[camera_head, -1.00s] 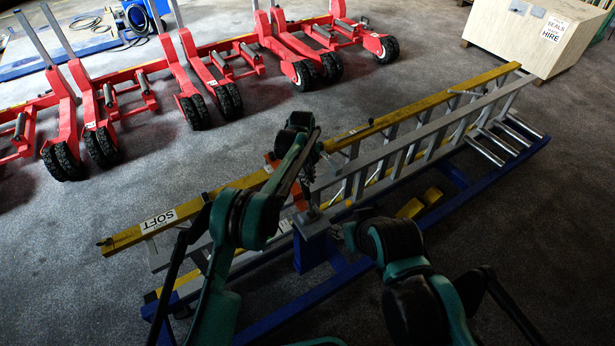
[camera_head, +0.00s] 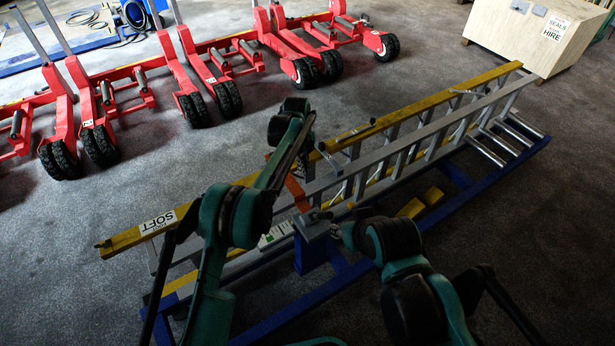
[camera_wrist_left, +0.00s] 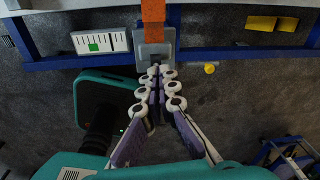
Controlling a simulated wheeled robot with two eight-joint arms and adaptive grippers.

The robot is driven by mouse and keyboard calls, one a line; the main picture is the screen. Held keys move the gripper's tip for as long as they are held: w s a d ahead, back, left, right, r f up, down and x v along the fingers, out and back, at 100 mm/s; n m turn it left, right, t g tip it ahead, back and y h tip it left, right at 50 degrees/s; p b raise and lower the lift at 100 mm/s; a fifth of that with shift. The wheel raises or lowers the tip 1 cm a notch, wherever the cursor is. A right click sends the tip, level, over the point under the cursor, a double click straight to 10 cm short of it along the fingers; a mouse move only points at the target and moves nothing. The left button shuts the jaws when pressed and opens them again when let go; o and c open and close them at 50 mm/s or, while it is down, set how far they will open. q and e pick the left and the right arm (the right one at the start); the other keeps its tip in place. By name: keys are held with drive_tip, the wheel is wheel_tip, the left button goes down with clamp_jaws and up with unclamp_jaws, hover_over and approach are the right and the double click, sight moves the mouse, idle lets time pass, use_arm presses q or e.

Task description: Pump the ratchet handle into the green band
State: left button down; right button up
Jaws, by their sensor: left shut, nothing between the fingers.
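A grey ratchet block (camera_head: 315,228) sits on the blue post, with an orange strap (camera_head: 298,193) running from it toward the ladders. Both show in the left wrist view as the block (camera_wrist_left: 155,52) and strap (camera_wrist_left: 153,20). A white gauge (camera_wrist_left: 100,41) with a green band (camera_wrist_left: 94,47) lies beside the block, and it also shows in the head view (camera_head: 275,236). My left gripper (camera_wrist_left: 156,73) is shut and empty, its tips over the block's near edge in that view. My right gripper (camera_head: 338,232) is right of the block; its fingers are unclear.
Yellow and grey ladders (camera_head: 440,100) lie along a blue frame (camera_head: 330,285). Two yellow blocks (camera_head: 412,208) sit behind the post. Red wheeled jacks (camera_head: 215,75) stand at the back left, and a wooden crate (camera_head: 515,35) is at the back right. Grey floor is open between them.

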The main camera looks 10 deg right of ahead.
use_arm(q)
wheel_tip(320, 180, up, 8)
drive_tip(key=s+d, duration=0.1)
drive_tip(key=s, duration=0.1)
use_arm(e)
drive_tip(key=shift+s+d, duration=0.2)
drive_tip(key=shift+s, duration=0.2)
use_arm(q)
drive_tip(key=shift+f, duration=0.1)
idle(0.8)
